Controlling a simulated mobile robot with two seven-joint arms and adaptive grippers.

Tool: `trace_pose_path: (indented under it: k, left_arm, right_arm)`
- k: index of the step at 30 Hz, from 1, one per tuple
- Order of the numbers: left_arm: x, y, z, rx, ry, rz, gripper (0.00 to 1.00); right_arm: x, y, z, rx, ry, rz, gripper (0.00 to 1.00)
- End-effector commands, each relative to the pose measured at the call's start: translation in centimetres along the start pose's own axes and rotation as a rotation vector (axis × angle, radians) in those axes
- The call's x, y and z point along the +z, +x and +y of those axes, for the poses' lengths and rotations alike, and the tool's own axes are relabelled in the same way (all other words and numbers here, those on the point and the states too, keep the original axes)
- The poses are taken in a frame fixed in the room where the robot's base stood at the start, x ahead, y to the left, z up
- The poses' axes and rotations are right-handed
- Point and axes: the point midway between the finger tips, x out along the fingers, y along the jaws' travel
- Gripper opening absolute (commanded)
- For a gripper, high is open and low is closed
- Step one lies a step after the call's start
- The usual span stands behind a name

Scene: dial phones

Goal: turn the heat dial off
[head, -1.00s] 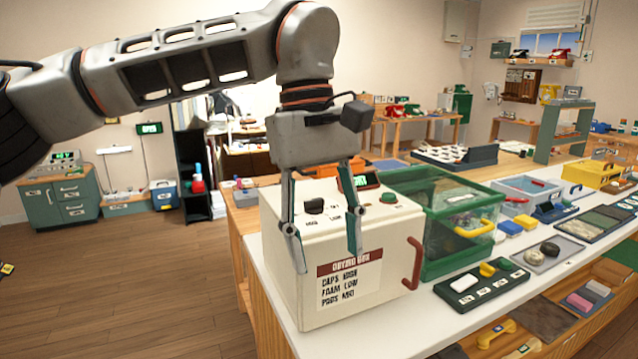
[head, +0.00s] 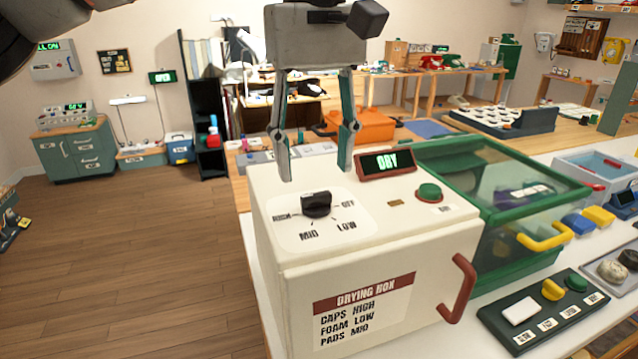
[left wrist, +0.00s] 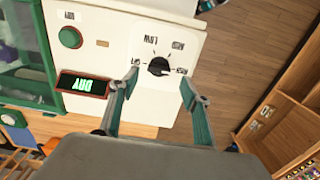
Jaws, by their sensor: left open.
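The heat dial is a black knob (head: 316,205) on the white top of the drying box (head: 390,290). Labels for high, mid, low and off ring it. I cannot tell surely which label its pointer faces. My left gripper (head: 315,174) points down, with its two fingers spread and empty. In the head view its tips appear just above and behind the knob. In the left wrist view the knob (left wrist: 158,66) shows between the open fingertips (left wrist: 160,80), apparently touching neither. My right gripper is not in view.
The box top also carries a lit green display (head: 386,163) and a green button (head: 430,192). A red handle (head: 458,290) sticks out of its front. A green clear-sided bin (head: 505,245) stands close on the right. Floor (head: 130,270) is open at left.

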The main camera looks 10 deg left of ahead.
Motion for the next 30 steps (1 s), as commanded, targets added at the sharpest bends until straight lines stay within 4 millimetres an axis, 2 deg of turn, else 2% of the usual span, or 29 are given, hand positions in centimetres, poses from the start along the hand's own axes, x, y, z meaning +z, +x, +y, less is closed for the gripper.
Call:
trace_pose_path:
  k: [1,7,13,20,24,30]
  left_arm:
    - [-0.2,1.6,0.1,-0.007,0.002,-0.009,0.47]
    - [-0.1,4.0,0.1,-0.004,0.001,-0.006,0.47]
    - [0.0,4.7,0.1,-0.001,0.001,-0.002,0.47]
    - [0.0,4.6,0.0,0.001,0.0,0.0,0.47]
    - [0.0,4.6,0.0,0.0,0.0,0.0,0.11]
    - [0.0,4.6,0.0,0.0,-0.001,0.0,0.09]
  right_arm:
    - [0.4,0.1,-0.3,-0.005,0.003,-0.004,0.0]
    - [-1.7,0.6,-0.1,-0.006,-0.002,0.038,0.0]
    - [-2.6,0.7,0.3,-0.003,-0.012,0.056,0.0]
    - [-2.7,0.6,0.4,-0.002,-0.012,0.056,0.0]
    - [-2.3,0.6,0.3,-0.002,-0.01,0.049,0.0]
    - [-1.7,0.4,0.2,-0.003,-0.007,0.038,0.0]
